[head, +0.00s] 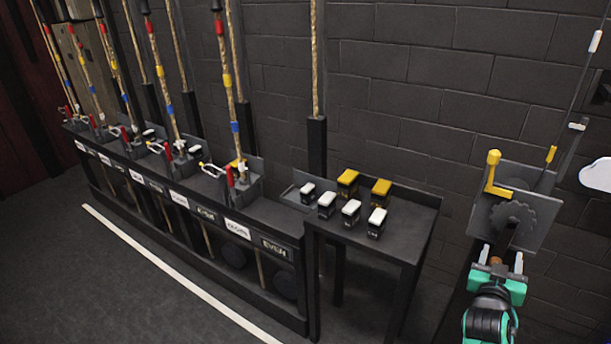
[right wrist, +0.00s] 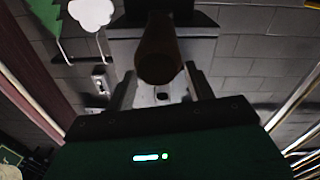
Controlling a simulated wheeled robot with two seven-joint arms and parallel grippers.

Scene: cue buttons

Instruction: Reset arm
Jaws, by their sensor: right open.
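My right gripper (head: 501,258) is open at the lower right, with its two pale fingers pointing up toward a grey plate (head: 540,205) that carries a gear wheel and a yellow crank handle (head: 492,172). In the right wrist view the gripper (right wrist: 160,88) has its fingers apart, with a blurred brown rounded thing (right wrist: 158,58) in front of or between them. I cannot tell whether it touches them. My left gripper is not in the head view.
A small dark table (head: 405,245) holds several white-topped buttons (head: 350,208) and two yellow-topped ones (head: 381,188). To its left, a long black bench (head: 270,228) has labelled rope levers. A brick wall (head: 440,90) stands behind. The floor (head: 130,285) in front is clear.

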